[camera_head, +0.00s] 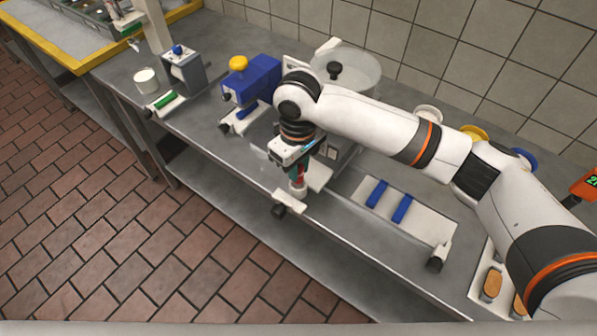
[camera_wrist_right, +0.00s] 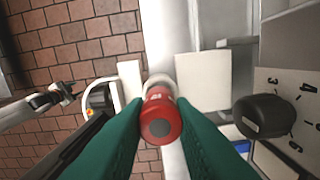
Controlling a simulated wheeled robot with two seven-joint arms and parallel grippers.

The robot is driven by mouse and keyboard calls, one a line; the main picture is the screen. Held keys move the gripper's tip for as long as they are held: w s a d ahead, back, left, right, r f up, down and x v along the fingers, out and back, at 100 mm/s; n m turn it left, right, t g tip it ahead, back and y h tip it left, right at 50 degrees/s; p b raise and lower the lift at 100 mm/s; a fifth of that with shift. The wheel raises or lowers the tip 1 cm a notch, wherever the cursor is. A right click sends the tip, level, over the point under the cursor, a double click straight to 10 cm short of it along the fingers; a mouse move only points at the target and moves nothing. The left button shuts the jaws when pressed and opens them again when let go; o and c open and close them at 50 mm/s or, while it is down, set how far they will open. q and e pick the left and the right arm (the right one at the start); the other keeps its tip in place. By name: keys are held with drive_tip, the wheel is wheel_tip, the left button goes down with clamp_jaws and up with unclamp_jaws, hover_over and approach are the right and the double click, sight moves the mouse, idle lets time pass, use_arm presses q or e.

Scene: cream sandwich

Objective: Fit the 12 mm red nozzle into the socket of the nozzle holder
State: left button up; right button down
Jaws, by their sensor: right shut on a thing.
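My right gripper (camera_head: 298,172) points down at the front edge of the steel counter. Its green fingers are shut on the red nozzle (camera_wrist_right: 161,118), which shows end-on between them in the right wrist view. Just below the nozzle is a white round collar (camera_head: 298,188), apparently the socket of the nozzle holder; its rim also shows in the right wrist view (camera_wrist_right: 158,80). The nozzle lines up closely with the collar, but I cannot tell whether its tip is inside. White plates (camera_head: 319,176) flank the collar. My left gripper is not in view in the head camera.
A white board with blue bars (camera_head: 403,209) lies right of the gripper. A blue machine with a yellow knob (camera_head: 252,82) stands to the left, and a round lidded bowl (camera_head: 350,70) behind. A dark knob (camera_wrist_right: 264,116) on a numbered dial is close in the right wrist view.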

sight(299, 175)
drive_tip(key=shift+f, duration=1.5)
drive_tip(key=c, duration=1.2)
unclamp_jaws()
drive_tip(key=shift+f, duration=0.1)
drive_tip(key=shift+c, duration=0.2)
wheel_tip(299, 175, up, 12)
drive_tip(key=shift+r+b, duration=0.15)
drive_tip(key=shift+b, duration=0.8)
